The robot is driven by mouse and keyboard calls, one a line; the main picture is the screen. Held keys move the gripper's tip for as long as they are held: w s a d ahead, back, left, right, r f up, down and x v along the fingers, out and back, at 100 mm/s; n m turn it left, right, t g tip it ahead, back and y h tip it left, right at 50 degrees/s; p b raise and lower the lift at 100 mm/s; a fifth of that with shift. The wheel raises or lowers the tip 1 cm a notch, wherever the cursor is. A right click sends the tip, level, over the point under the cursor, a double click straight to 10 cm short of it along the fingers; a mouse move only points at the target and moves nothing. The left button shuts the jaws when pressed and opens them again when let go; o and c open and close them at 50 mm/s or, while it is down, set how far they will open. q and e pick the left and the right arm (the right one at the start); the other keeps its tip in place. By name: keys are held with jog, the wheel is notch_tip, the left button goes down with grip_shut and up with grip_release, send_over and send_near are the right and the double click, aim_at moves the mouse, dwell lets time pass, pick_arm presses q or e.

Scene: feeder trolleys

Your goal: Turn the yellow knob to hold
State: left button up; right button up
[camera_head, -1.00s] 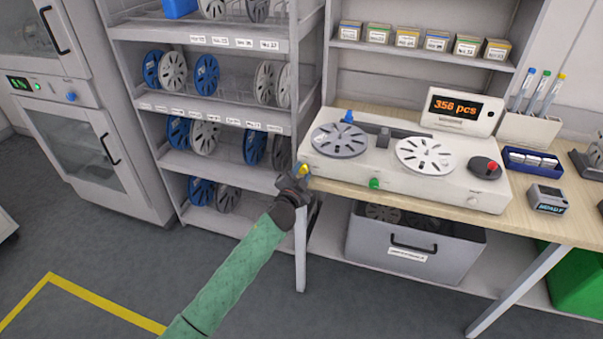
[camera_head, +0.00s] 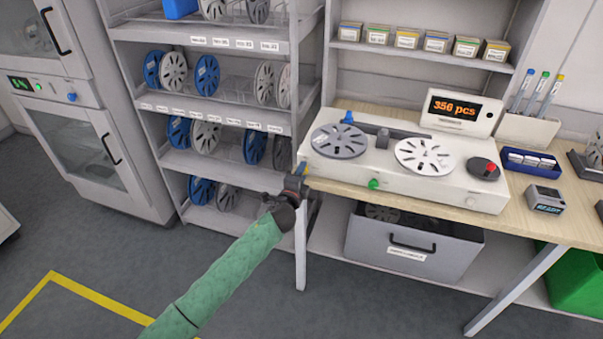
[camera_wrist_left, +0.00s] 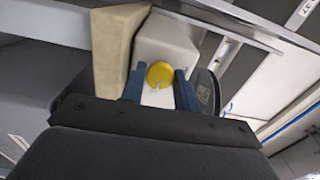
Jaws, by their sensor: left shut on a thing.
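The yellow knob (camera_wrist_left: 160,74) sits on the end face of the white reel counter (camera_head: 400,185). In the left wrist view it lies between the two blue fingers of my left gripper (camera_wrist_left: 158,88), which is shut on it. A small dark mark shows near the knob's lower middle; I cannot read its setting. In the head view my left gripper (camera_head: 300,180) is at the counter's left end, and the knob is mostly hidden behind it. My right gripper is not in view.
The counter stands on a wooden bench (camera_head: 340,188) and carries two reels. A display (camera_head: 459,110) reads 356 pcs. A grey bin (camera_head: 365,240) sits under the bench. A reel rack (camera_head: 270,180) stands close to the left of my gripper.

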pick_arm(q)
jog(key=shift+m, duration=0.3)
jog(key=o, duration=1)
jog(key=shift+d, duration=0.1)
jog(key=shift+c, duration=0.2)
jog(key=b+v, duration=0.2)
jog(key=v, duration=0.5)
jog(key=shift+s, duration=0.35)
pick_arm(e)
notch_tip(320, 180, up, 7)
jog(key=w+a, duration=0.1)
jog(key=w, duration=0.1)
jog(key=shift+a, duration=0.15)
